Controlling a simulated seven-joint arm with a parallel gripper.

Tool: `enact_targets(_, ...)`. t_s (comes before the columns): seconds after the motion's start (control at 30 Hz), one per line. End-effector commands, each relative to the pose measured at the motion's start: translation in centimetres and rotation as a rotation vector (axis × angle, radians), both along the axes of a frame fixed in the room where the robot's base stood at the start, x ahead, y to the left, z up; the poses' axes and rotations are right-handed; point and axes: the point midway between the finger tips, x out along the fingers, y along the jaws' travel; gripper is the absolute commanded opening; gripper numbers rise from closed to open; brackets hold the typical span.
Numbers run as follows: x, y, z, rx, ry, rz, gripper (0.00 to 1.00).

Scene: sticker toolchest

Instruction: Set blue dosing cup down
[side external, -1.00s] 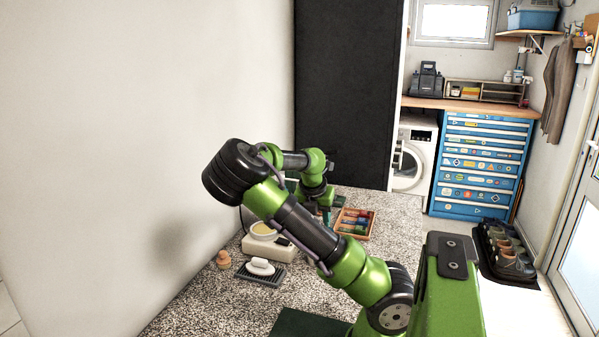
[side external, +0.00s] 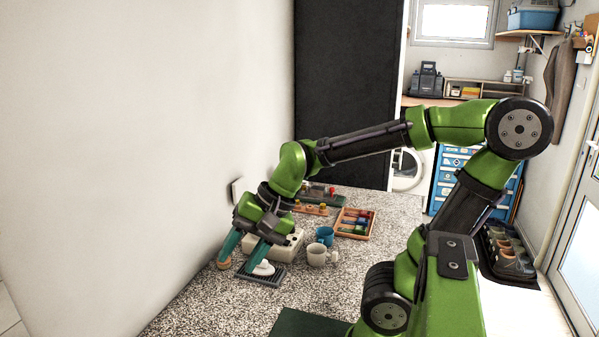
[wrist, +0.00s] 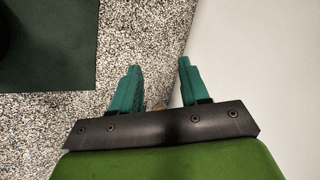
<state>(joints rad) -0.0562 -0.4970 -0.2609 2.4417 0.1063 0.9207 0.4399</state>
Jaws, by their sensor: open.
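A blue cup (side external: 324,235), which I take for the dosing cup, stands upright on the speckled counter in the side view. It is just behind a white mug (side external: 318,256); whether the two touch is unclear. My gripper (side external: 237,265) is to the left of both cups, pointing down over the soap dish. Its teal fingers are spread. The wrist view shows the gripper (wrist: 159,66) open with no cup between the fingers, and the blue cup is not in that view.
A dark ribbed dish (side external: 262,279) with a white soap and a small wooden object (side external: 223,264) are close to the fingers. A pale scale-like box (side external: 290,243) is behind them. A wooden tray (side external: 343,225) holds colored items.

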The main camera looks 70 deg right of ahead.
Motion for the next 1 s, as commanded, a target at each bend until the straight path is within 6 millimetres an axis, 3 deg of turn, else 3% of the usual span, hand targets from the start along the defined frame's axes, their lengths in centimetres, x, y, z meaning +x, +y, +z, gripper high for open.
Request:
enact_targets(0.1, -1.5, 2.0, 2.2, -0.257, -0.185, 0.318, 0.45)
enact_targets(0.23, -2.4, 3.0, 3.2, -0.432, -0.277, 0.505, 0.45)
enact_targets(0.63, -2.6, 3.2, 3.4, -0.484, -0.299, 0.559, 0.45)
enact_targets(0.77, -2.5, 2.7, 3.2, -0.483, -0.288, 0.540, 0.63)
enact_targets(0.87, -1.8, 0.9, 1.9, -0.463, -0.211, 0.481, 0.79)
enact_targets(1.0, 2.0, -4.8, 3.0, -0.416, -0.123, 0.294, 1.00)
